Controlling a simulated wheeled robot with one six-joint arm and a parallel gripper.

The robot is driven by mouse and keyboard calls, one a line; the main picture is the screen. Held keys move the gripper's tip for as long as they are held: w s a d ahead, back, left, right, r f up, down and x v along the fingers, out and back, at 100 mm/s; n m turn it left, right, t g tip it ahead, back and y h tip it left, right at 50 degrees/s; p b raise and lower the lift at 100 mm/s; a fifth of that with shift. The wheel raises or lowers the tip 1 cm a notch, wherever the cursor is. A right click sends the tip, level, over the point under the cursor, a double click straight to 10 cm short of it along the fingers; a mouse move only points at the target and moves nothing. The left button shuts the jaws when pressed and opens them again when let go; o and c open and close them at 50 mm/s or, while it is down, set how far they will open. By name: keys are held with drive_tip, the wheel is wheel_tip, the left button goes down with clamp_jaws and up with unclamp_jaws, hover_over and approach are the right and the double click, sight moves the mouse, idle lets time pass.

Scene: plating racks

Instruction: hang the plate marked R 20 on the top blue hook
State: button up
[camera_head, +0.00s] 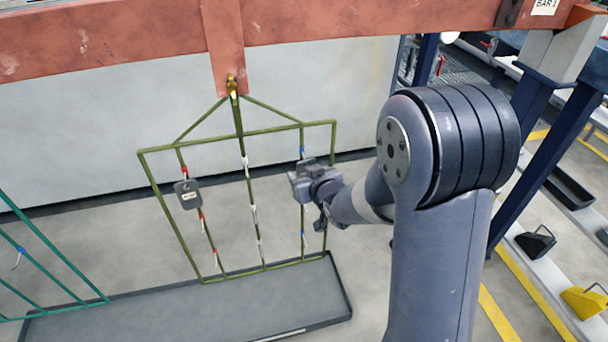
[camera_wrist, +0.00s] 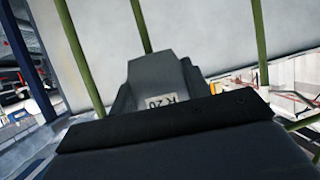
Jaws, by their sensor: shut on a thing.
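My gripper (camera_head: 306,178) is shut on the dark grey plate marked R 20 (camera_wrist: 160,86), whose white label shows in the wrist view. In the head view the gripper is at the right-hand bar of the olive rack (camera_head: 334,165), just below the top blue hook (camera_head: 302,152). The plate and the gripper are hard to tell apart there. They hide part of that bar. I cannot tell whether the plate touches the hook.
Another grey plate (camera_head: 187,194) hangs on the rack's left, red-marked bar. The middle bar has white hooks (camera_head: 253,214). A grey tray (camera_head: 190,312) lies below. A green rack (camera_head: 60,262) stands at left, and an orange beam (camera_head: 350,20) runs overhead.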

drive_tip(key=o, duration=1.2)
drive_tip(key=shift+c, duration=0.2)
drive_tip(key=p+v, duration=0.2)
drive_tip(key=v, duration=0.9)
drive_tip(key=shift+f, duration=0.15)
drive_tip(key=b+x, duration=0.1)
drive_tip(key=x, duration=0.9)
drive_tip(key=shift+w+r, duration=0.2)
drive_tip(key=shift+r, duration=0.05)
drive_tip(key=shift+a+f+b, duration=0.15)
drive_tip(key=shift+b, duration=0.15)
